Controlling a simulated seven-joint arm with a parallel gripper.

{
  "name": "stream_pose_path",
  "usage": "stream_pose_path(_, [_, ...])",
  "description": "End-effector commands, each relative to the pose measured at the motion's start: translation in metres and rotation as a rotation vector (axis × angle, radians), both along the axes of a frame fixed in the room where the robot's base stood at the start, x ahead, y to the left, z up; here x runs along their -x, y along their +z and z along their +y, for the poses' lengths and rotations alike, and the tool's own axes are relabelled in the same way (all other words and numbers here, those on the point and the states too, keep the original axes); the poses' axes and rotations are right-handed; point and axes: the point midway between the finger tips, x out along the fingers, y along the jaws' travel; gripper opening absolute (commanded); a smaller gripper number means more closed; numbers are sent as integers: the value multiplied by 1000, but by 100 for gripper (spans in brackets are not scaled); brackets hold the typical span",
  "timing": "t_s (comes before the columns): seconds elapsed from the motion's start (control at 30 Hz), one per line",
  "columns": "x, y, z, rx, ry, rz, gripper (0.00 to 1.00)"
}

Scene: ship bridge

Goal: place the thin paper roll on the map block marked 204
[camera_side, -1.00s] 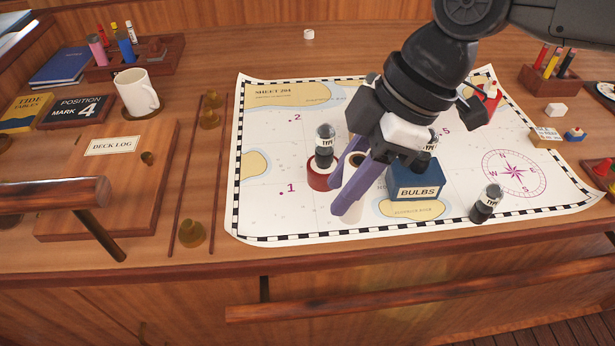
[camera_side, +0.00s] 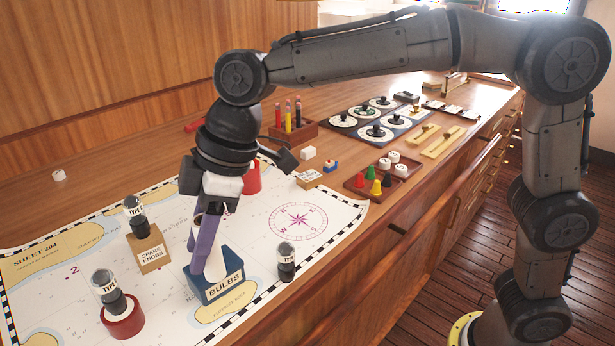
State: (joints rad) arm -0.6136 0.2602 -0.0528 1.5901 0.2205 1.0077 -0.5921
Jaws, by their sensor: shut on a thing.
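My gripper (camera_side: 203,252), with purple fingers, points down and is shut on the thin paper roll (camera_side: 216,264). The roll is pale and stands nearly upright. Its lower part shows beside the fingertips, in front of the blue BULBS box (camera_side: 222,290) in the picture; I cannot tell whether it touches the box. The fingers hide much of the roll. The chart marked SHEET 204 (camera_side: 70,262) lies flat on the wooden desk under the gripper. I see no separate block marked 204.
On the chart are a SPARE KNOBS box (camera_side: 150,254) with a bulb, a red ring (camera_side: 125,322) with a bulb, a standing bulb (camera_side: 286,262) and a red object (camera_side: 251,178). A pencil holder (camera_side: 294,131) stands behind. The chart around the compass rose is clear.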

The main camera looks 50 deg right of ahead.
Motion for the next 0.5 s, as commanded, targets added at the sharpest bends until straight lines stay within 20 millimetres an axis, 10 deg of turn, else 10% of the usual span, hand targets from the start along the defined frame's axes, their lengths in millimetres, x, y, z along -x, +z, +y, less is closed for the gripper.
stream_pose_path(0.5, [-70,18,-248,-1,-651,-2,0])
